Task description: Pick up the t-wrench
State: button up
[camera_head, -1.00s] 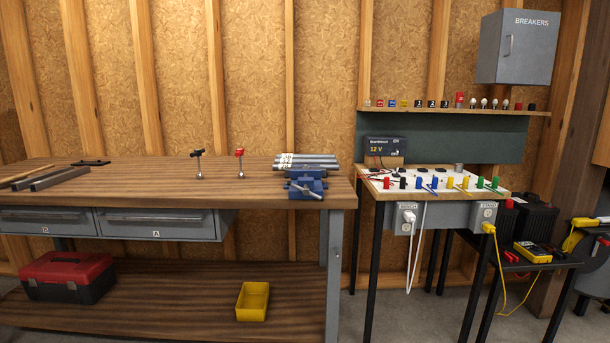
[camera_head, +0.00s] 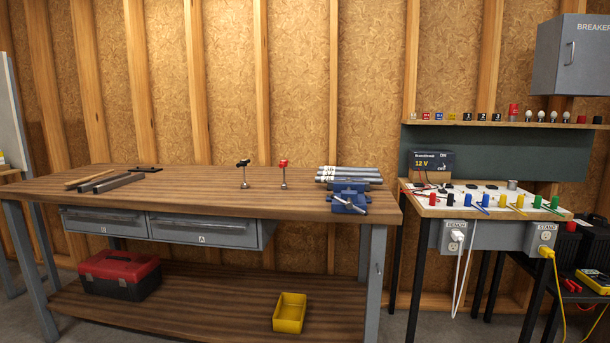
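Two T-shaped tools stand upright on the wooden workbench (camera_head: 215,197), each with a thin metal shaft. One has a black handle (camera_head: 243,163). The other, just to its right, has a red handle (camera_head: 283,163). Either could be the t-wrench; I cannot tell which at this distance. Both stand apart from each other with bare wood around them. My gripper is not in view.
A blue vise (camera_head: 349,187) with metal bars (camera_head: 347,171) behind it is at the bench's right end. Bars lie at the left (camera_head: 122,183). A red toolbox (camera_head: 120,272) and yellow bin (camera_head: 290,312) are on the lower shelf. An electrical table (camera_head: 436,212) stands at right.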

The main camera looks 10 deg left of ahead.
aim_at(283, 163)
jog(key=i+u, duration=0.1)
jog(key=i, duration=0.4)
jog(key=i+u, duration=0.15)
jog(key=i, duration=0.4)
jog(key=i+l+u, duration=0.1)
jog(key=i, duration=0.4)
jog(key=i+l+u, duration=0.15)
jog(key=i, duration=0.35)
jog(key=i+l+u, duration=0.1)
jog(key=i, duration=0.4)
